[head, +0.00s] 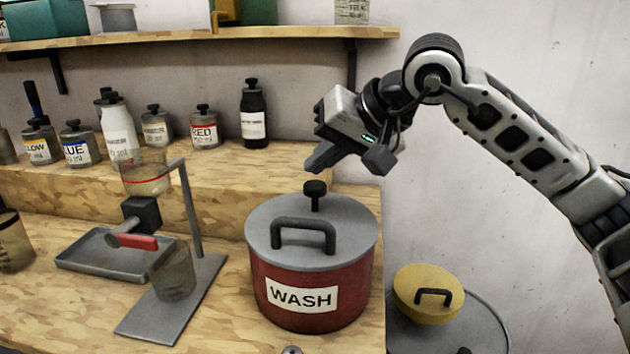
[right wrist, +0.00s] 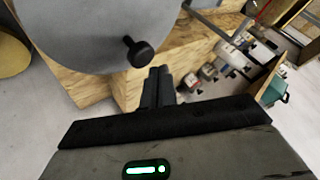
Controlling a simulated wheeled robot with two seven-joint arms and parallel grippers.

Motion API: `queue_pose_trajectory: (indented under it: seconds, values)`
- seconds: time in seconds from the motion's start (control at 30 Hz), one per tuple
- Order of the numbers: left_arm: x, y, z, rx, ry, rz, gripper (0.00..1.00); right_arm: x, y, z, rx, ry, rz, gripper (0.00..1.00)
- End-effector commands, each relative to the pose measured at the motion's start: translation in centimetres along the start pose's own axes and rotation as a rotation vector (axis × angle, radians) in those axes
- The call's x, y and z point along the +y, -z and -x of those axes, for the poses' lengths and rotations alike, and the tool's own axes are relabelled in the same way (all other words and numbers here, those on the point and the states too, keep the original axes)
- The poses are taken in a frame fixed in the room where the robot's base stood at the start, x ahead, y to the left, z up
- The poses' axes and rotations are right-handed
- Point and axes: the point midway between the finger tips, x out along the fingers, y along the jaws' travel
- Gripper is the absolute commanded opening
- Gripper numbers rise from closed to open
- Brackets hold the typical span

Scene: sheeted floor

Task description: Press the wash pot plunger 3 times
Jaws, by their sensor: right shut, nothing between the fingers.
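The wash pot (head: 312,290) is a red pot with a grey lid and a WASH label, standing upright near the right edge of the bench. Its black plunger knob (head: 315,190) sticks up at the back of the lid, behind the arched lid handle (head: 303,230). The knob also shows in the right wrist view (right wrist: 139,51). My right gripper (head: 318,165) is shut and empty, above and close to the plunger, with its fingers pointing down and left. In the right wrist view its fingertips (right wrist: 160,72) appear just beside the knob, apart from it. My left gripper is not in view.
A metal stand (head: 190,215) with a funnel-like cup and a beaker (head: 173,270) stands left of the pot, by a grey tray (head: 100,255). Labelled bottles (head: 253,115) line the raised step behind. A shelf (head: 200,42) hangs above.

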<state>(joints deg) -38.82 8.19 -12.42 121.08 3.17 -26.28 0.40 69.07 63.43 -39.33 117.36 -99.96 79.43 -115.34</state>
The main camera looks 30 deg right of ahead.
Motion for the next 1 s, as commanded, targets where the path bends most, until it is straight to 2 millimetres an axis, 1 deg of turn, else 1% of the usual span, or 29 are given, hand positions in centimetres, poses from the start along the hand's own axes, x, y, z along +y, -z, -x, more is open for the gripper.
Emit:
queue_pose_trajectory:
  seconds: [0.17,0.6,1.0]
  values:
    - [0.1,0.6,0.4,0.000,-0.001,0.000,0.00,-0.5,0.5,0.6,0.001,0.001,0.000,0.00]
    - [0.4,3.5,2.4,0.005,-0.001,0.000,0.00,-2.6,2.6,3.6,0.002,0.002,0.001,0.00]
    - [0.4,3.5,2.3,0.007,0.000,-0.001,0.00,-2.6,2.5,3.5,0.001,0.001,0.000,0.00]
